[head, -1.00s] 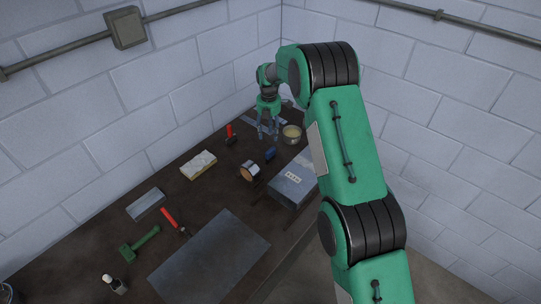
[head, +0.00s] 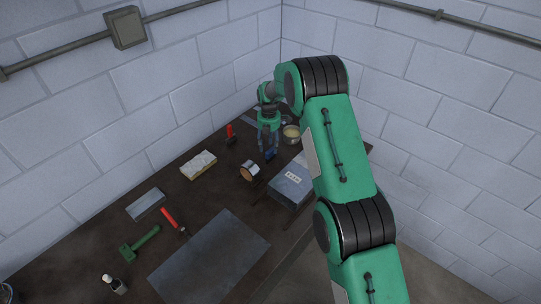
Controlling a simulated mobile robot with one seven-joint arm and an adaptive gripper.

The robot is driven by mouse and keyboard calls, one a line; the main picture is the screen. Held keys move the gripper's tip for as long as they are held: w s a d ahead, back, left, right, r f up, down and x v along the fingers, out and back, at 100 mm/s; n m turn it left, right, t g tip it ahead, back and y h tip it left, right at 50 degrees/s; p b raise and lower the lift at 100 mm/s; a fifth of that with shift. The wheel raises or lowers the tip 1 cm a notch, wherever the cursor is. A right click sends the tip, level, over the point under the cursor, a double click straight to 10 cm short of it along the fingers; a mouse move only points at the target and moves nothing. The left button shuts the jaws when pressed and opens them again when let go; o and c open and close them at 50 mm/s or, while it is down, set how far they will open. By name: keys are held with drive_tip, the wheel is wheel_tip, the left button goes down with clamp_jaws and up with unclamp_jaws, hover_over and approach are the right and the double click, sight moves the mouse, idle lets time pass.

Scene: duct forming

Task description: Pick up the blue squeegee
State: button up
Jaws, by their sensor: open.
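The blue squeegee (head: 271,154) is a small blue piece on the dark bench, between the roll of tape and the grey box. Only part of it shows below my gripper. My gripper (head: 268,148) is open and points down, with its fingertips right at the squeegee in the head view. I cannot tell whether the fingers touch it or sit on both sides of it.
Close by are a tape roll (head: 250,170), a grey box (head: 292,184) and a round tin (head: 291,134). A metal sheet (head: 209,256) covers the front bench. Block walls stand behind.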

sight(269, 152)
drive_tip(key=shift+w+d+f, duration=0.1)
drive_tip(key=shift+f, duration=1.2)
drive_tip(key=shift+w+f, duration=0.1)
drive_tip(key=shift+f, duration=1.2)
clamp_jaws()
drive_tip(key=shift+r, duration=5)
